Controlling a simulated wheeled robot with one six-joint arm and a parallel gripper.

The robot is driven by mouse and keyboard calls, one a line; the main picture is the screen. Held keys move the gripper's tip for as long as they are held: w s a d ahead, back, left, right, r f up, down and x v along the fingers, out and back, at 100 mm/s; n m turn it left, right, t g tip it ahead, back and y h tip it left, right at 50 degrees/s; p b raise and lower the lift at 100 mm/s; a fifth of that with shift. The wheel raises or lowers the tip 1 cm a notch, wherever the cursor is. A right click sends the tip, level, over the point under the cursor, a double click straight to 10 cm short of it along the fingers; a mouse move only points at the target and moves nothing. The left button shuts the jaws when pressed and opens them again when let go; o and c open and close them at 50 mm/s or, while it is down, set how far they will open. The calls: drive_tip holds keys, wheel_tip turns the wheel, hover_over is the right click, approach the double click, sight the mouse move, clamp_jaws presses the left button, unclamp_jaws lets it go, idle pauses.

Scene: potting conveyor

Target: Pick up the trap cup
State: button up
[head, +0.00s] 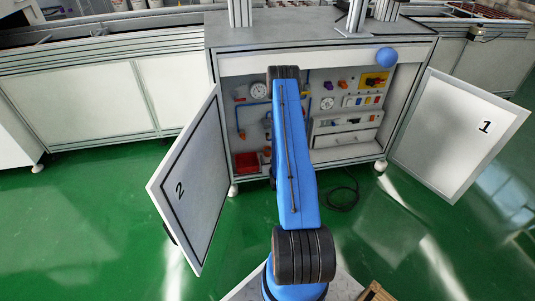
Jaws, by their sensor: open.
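I cannot make out the trap cup for certain in the head view. The open cabinet (300,66) ahead holds small fittings, and my blue arm covers part of its inside. My arm reaches up the middle of the view to a dark joint in front of the cabinet. My gripper does not show; the far end of the arm is hidden behind its own links.
Door 2 (190,185) stands open at left, door 1 (455,135) at right. Inside are a red bin (247,162), round gauges (259,90), a yellow panel (374,81) and a drawer (345,140). A blue ball (386,57) shows at the upper right. A black cable (343,195) lies on the green floor.

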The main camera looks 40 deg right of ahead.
sight(268, 153)
drive_tip(key=shift+f+x, duration=0.15)
drive_tip(key=shift+x, duration=1.4)
drive_tip(key=shift+f+x, duration=0.1)
drive_tip(key=shift+x, duration=1.4)
drive_tip(key=shift+s+d, duration=0.15)
drive_tip(key=shift+c, duration=0.4)
drive_tip(key=c, duration=1.1)
drive_tip(key=shift+r, duration=0.1)
drive_tip(key=shift+c, duration=0.2)
